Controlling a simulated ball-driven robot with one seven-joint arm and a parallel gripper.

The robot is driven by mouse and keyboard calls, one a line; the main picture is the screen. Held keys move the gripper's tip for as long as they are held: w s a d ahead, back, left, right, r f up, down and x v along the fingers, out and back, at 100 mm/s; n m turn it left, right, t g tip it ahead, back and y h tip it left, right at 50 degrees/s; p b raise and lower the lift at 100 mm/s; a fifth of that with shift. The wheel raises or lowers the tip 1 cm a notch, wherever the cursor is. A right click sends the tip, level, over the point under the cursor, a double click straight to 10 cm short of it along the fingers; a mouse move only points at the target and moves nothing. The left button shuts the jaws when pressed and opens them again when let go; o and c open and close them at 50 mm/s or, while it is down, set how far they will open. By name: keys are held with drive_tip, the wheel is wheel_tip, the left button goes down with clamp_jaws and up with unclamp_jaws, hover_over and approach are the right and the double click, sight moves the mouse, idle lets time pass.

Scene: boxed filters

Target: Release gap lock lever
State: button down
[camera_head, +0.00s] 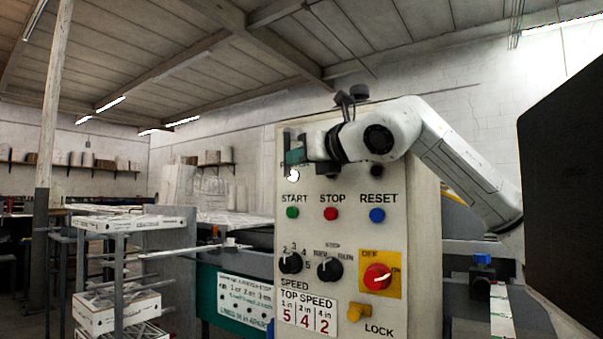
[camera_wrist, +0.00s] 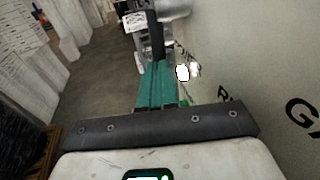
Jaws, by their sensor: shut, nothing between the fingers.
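A yellow lever (camera_head: 358,312) sits low on the pale control panel (camera_head: 335,240), just left of the printed word LOCK. My gripper (camera_head: 291,158) is at the panel's upper left, in front of its face and well above the lever. Its teal fingers (camera_wrist: 157,84) are shut together with nothing between them. The lever does not show in the wrist view, where the panel face (camera_wrist: 245,60) fills the right side with part of a label reading GA. My arm hides some of the panel's top.
A white lamp (camera_head: 293,175) is just below my gripper. Green (camera_head: 292,212), red (camera_head: 331,214) and blue (camera_head: 377,215) buttons, two black knobs and a red switch (camera_head: 377,277) lie between gripper and lever. A rack (camera_head: 120,270) stands left; a dark panel (camera_head: 570,180) is at right.

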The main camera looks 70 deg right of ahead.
drive_tip(key=shift+w+d+f+t+b, duration=0.1)
drive_tip(key=shift+w+f+t+b, duration=0.2)
drive_tip(key=shift+b, duration=0.6)
drive_tip(key=shift+r+h, duration=0.15)
drive_tip(key=shift+h, duration=0.15)
